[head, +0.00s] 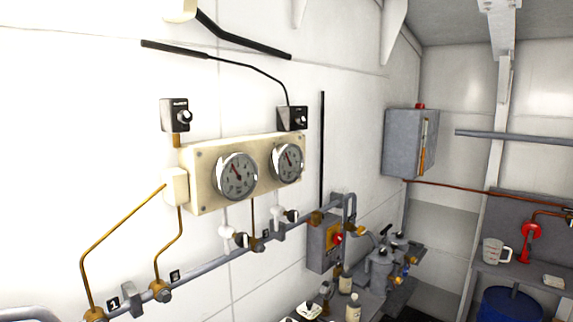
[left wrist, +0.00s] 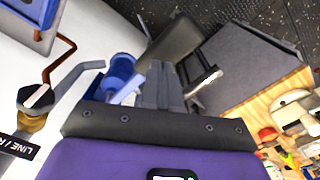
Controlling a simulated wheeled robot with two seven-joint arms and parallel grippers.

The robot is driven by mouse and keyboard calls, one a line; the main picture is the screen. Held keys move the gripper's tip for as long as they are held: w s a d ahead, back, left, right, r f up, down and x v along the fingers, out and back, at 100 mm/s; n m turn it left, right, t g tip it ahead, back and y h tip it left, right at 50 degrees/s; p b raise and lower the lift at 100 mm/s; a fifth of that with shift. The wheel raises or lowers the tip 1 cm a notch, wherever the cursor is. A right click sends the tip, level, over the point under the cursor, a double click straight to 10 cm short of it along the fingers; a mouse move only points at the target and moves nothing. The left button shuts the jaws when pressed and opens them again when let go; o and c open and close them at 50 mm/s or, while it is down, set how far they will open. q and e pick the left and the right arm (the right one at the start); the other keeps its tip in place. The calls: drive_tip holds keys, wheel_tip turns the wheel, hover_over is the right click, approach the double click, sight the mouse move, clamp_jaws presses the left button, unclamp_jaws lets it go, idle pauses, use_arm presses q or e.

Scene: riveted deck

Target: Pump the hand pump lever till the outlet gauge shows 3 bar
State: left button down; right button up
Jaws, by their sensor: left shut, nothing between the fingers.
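Two round gauges, the left one (head: 236,177) and the right one (head: 287,163), sit on a cream wall panel in the head view. Both needles point up and left; the figures and names are too small to read, so I cannot tell which is the outlet gauge. I cannot make out the pump lever for certain. My left gripper (left wrist: 160,85) shows only in the left wrist view, with its grey fingers together and empty. A blue cylinder (left wrist: 122,72) is just left of the fingers; I cannot tell if they touch. My right gripper is not in view.
A grey pipe (head: 215,262) with brass fittings runs along the wall under the gauges. A grey cabinet (head: 408,142) hangs to the right. A blue drum (head: 512,305) stands low right. The left wrist view shows a brass valve (left wrist: 38,98) and a wooden surface with clutter (left wrist: 245,112).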

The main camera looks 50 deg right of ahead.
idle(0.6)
use_arm(q)
wheel_tip(320, 180, down, 12)
drive_tip(key=b, duration=1)
wheel_tip(320, 180, up, 12)
drive_tip(key=p, duration=0.9)
drive_tip(key=shift+p, duration=0.3)
idle(0.7)
wheel_tip(320, 180, up, 5)
drive_tip(key=p, duration=0.4)
idle(0.6)
